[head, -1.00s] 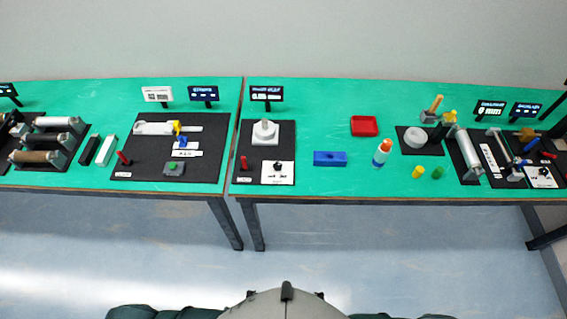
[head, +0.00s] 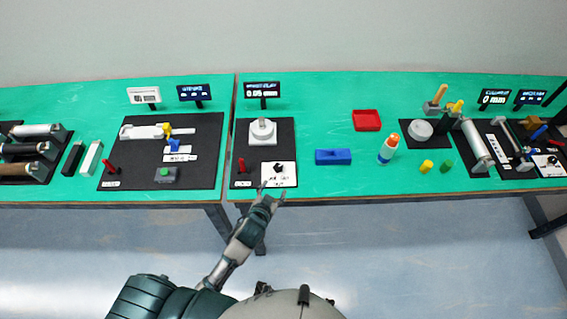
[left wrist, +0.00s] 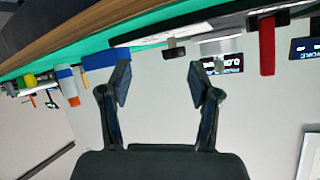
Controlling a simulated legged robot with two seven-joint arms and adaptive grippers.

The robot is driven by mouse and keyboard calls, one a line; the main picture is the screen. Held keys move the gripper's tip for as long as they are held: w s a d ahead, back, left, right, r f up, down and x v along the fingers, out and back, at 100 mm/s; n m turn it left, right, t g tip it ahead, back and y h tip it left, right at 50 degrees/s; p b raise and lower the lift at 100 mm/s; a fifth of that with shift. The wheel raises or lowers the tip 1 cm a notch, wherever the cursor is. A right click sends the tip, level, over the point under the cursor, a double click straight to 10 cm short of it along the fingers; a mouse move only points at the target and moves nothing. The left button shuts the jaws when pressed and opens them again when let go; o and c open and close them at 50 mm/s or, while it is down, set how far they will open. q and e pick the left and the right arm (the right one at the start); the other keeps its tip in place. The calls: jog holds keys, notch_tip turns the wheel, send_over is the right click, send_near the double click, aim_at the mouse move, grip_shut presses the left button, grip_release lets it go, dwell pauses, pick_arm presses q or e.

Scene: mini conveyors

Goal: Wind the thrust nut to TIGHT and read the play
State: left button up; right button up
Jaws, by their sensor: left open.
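The station with the black mat (head: 284,133) bears a white round fitting (head: 262,131) at its back, a red upright lever (head: 241,165) at its front left and a white card (head: 288,181) with a small black knob (head: 279,168). Its display (head: 262,89) seems to read 0.05 mm. My left gripper (head: 269,191) is open and empty, at the front edge of the white card. In the left wrist view the scene is upside down; a dark knob (left wrist: 175,52) shows between and beyond the open fingers (left wrist: 165,80). My right gripper is not seen.
A blue block (head: 333,157), a red tray (head: 366,120) and an orange-topped bottle (head: 388,148) stand to the right on the green table. Another black-mat station (head: 205,145) lies left, past the gap between tables. Green table around the blue block is clear.

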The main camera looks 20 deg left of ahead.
pick_arm(q)
jog(key=w+d+r+m+t+h, duration=0.2)
jog(key=w+d+r+m+h, duration=0.15)
jog(key=r, duration=0.25)
jog(key=w+d+r+m+t+h, duration=0.2)
jog(key=d+r+h, duration=0.1)
jog(key=d+r, duration=0.3)
jog(key=w+d+r+m+t+h, duration=0.2)
jog(key=w+d+r+m+h, duration=0.15)
jog(key=r, duration=0.35)
jog(key=s+d+r+m+g+h, duration=0.3)
jog(key=d+m+g+h, duration=0.2)
jog(key=m, duration=0.2)
jog(key=s+d+r+m+g+h, duration=0.2)
jog(key=d+r+m+g+h, duration=0.1)
jog(key=d+m+g+h, duration=0.3)
jog(key=m+g+y, duration=0.8)
jog(key=y, duration=1.4)
send_near(278, 165)
jog(key=f, duration=0.9)
jog(key=shift+s+a, duration=0.1)
jog(key=shift+a, duration=0.1)
jog(key=shift+d, duration=0.1)
